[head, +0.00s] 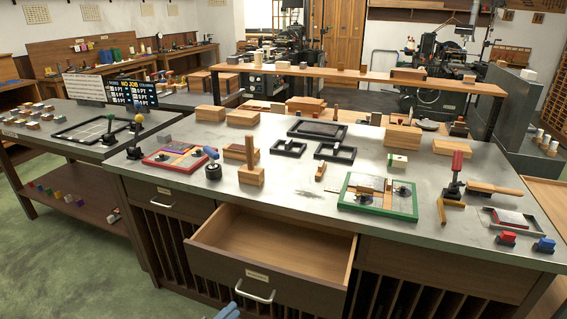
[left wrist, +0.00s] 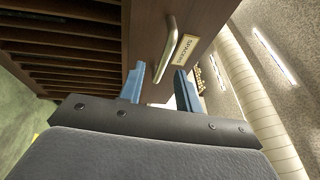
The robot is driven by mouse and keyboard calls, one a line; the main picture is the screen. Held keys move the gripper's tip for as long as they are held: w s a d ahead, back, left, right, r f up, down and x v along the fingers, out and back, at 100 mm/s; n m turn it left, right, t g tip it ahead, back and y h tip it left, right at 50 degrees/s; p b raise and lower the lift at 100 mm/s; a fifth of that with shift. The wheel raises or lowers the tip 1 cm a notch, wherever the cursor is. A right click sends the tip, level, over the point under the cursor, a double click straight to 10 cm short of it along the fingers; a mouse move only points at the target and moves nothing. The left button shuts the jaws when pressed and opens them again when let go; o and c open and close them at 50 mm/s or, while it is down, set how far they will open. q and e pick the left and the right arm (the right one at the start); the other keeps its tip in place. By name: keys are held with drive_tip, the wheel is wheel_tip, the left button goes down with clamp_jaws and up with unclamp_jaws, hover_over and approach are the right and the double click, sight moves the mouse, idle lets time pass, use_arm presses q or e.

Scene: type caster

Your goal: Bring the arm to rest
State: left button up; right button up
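My left gripper (head: 229,311) shows only as a bit of blue finger at the bottom edge of the head view, in front of the open drawer and low to the left of its handle (head: 255,291). In the left wrist view its two blue fingers (left wrist: 160,75) stand apart with nothing held between them. The drawer handle (left wrist: 163,50) shows beyond the fingertips and appears clear of them. The wooden drawer (head: 275,241) is pulled out and empty, with a label on its front (left wrist: 186,50). My right gripper is in neither view.
The metal-topped workbench (head: 290,205) carries a red-framed tray (head: 172,158), a green-framed tray (head: 377,197), wooden blocks (head: 250,175), and stamps near its right end (head: 507,239). The open drawer juts out from the bench front. Green floor (head: 60,255) lies clear at the left.

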use_arm(q)
drive_tip(key=a+f+n+g+y, duration=0.4)
drive_tip(key=a+n+y, duration=0.8)
drive_tip(key=n+y, duration=0.45)
drive_tip(key=s+d+n+g+h, duration=0.2)
drive_tip(key=s+d+g, duration=0.1)
drive_tip(key=s, duration=0.6)
drive_tip(key=s+d+n+g+h, duration=0.2)
drive_tip(key=s+d, duration=0.4)
drive_tip(key=s, duration=0.4)
drive_tip(key=s+d+n+g+h, duration=0.2)
drive_tip(key=s+d+n+g, duration=0.1)
drive_tip(key=s, duration=0.7)
drive_tip(key=shift+d+f+g, duration=0.45)
drive_tip(key=shift+d+g, duration=0.35)
drive_tip(key=shift+g, duration=0.1)
